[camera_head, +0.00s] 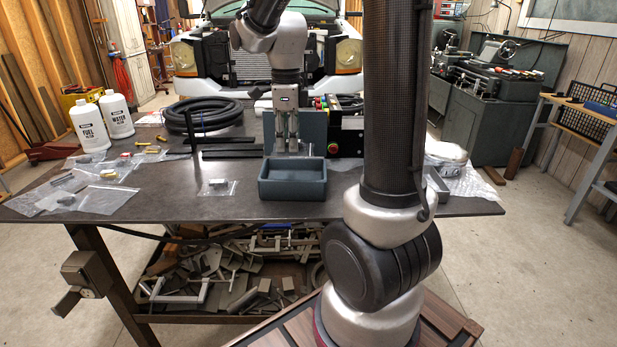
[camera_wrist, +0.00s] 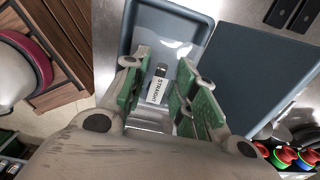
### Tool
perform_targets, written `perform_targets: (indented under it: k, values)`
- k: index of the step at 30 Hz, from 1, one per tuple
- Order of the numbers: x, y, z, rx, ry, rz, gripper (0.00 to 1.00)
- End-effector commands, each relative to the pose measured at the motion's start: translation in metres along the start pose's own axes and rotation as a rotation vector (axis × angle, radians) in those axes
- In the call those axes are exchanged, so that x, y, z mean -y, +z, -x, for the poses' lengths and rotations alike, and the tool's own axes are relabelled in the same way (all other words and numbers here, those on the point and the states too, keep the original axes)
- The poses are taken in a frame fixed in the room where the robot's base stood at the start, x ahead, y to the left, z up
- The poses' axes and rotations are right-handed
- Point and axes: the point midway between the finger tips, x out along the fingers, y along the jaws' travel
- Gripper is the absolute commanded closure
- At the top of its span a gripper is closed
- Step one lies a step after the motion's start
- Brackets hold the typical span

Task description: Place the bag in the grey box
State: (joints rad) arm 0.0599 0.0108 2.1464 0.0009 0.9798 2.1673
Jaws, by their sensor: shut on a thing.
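My gripper (camera_head: 290,148) points down just above and behind the open grey box (camera_head: 292,190), which stands near the table's front edge. In the wrist view, my gripper's green-padded fingers (camera_wrist: 163,100) are shut on a clear bag (camera_wrist: 155,93). The bag has a white label reading "STRAIGHT" and a small dark part. The grey box (camera_wrist: 207,28) lies beyond and below the fingers, so the bag shows against its inside. The bag is too small to make out in the head view. I cannot tell whether it touches the box floor.
A grey panel (camera_head: 312,128) stands behind the box. Several clear bags (camera_head: 90,195) lie at left, and one small bag (camera_head: 217,187) lies left of the box. White bottles (camera_head: 88,125), a coiled black hose (camera_head: 203,113) and a control box with buttons (camera_head: 345,130) stand farther back.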

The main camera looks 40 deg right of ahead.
Motion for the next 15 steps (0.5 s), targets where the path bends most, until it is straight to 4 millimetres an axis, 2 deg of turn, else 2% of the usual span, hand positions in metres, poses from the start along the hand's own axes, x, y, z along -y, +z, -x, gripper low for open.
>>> perform_targets:
  k: [4,15]
  values:
    - [-0.002,-0.001,-0.031,-0.005,0.008,-0.007,0.88]
    - [-0.002,-0.001,-0.080,-0.005,0.008,-0.006,0.88]
